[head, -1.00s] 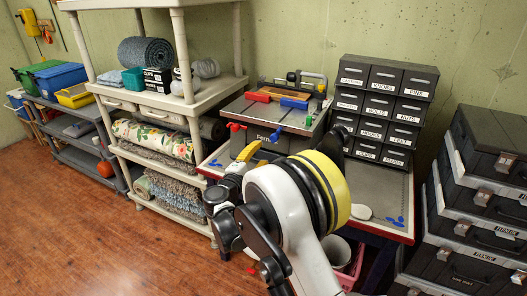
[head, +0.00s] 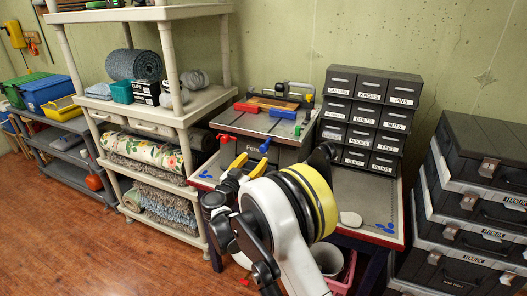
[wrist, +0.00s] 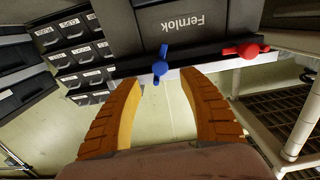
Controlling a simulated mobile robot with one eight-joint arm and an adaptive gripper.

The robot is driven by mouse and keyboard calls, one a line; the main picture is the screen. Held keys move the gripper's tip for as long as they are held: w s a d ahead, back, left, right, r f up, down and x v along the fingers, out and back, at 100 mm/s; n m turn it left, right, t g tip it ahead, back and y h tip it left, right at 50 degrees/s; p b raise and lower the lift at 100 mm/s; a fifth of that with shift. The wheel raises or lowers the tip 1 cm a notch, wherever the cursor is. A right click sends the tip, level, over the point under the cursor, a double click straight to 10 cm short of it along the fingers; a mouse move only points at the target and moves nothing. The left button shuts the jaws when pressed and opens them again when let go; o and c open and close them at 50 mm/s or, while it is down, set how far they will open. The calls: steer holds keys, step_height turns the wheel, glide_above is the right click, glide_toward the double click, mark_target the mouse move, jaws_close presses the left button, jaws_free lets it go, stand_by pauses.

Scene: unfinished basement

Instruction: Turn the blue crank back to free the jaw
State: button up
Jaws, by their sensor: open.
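The blue crank (head: 265,146) sits on the front of the grey bench machine (head: 268,122) marked "Fernlok". In the wrist view the blue crank (wrist: 161,66) stands upright on the machine's front edge. My gripper (head: 251,163) is open and empty, just in front of and below the blue crank. In the wrist view the crank lies between the lines of my two orange fingers (wrist: 163,80), at or just beyond their tips; contact cannot be told. On the machine's top, a red block (head: 247,107) and a blue block (head: 282,113) lie beside a wooden piece (head: 272,102).
A red crank (head: 226,138) is left of the blue one. Labelled drawers (head: 370,120) stand right of the machine on the workbench (head: 385,210). Cream shelving (head: 200,105) stands close on the left, and black cases (head: 475,210) are stacked on the right. Wooden floor is open at left.

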mark_target(263, 150)
steer(key=b+x, duration=0.2)
steer(key=x, duration=0.5)
steer(key=shift+w+d+f, duration=0.1)
steer(key=shift+w+f, duration=0.1)
steer(key=shift+w, duration=0.1)
steer(key=shift+w+d+r, duration=0.1)
steer(key=shift+w+d, duration=0.05)
steer(key=shift+w, duration=0.25)
steer(key=shift+c, duration=0.6)
jaws_close()
